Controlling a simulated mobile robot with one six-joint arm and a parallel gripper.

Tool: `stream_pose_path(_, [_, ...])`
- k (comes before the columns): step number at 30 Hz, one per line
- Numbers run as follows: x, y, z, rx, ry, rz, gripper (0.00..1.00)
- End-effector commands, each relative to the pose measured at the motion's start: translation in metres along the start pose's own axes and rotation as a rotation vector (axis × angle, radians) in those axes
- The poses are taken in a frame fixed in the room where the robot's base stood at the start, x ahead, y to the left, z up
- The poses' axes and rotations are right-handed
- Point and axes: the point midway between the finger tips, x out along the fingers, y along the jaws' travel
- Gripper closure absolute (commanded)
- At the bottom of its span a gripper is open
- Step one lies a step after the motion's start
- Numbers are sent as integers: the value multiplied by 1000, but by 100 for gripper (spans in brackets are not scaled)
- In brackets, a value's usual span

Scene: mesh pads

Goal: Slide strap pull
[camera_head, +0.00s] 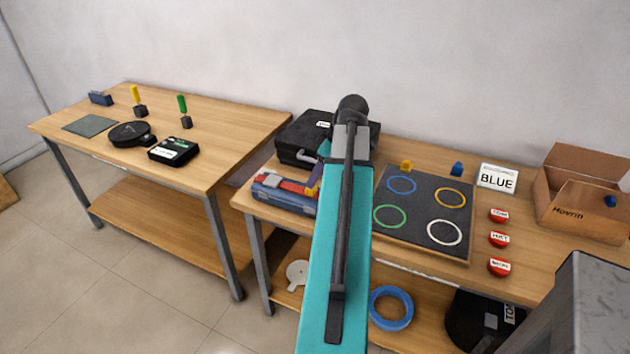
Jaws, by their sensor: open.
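I cannot make out a strap pull for certain. A blue case with red and pale parts on top (272,191) lies at the left end of the nearer table. A black case (297,140) with a small white label stands behind it. My teal arm reaches up the middle of the picture and hides part of both cases. The jaws look open, but most of the gripper is hidden, and contact with the case cannot be told.
A dark pad with coloured rings (417,206) lies right of my arm. Several red labelled buttons (498,239), a BLUE sign (497,178) and a cardboard box (580,211) are farther right. A blue ring (391,323) is on the lower shelf. The left table (215,125) has free room.

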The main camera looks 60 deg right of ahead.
Motion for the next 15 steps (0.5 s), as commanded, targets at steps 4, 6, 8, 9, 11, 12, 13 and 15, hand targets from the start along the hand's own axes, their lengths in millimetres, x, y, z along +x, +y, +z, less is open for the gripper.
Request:
stream_pose_path(4, [-17,1,0,0,1,2,50])
stream_pose_path(6, [-25,1,0,0,0,1,50])
stream_pose_path(8, [-32,1,0,0,1,2,50])
stream_pose_path(9, [-37,1,0,0,1,2,50])
stream_pose_path(11, [-44,1,0,0,1,2,50])
stream_pose_path(12, [-48,1,0,0,1,2,50])
stream_pose_path(13, [-52,1,0,1,1,2,50])
stream_pose_path(15, [-60,1,0,1,0,2,50])
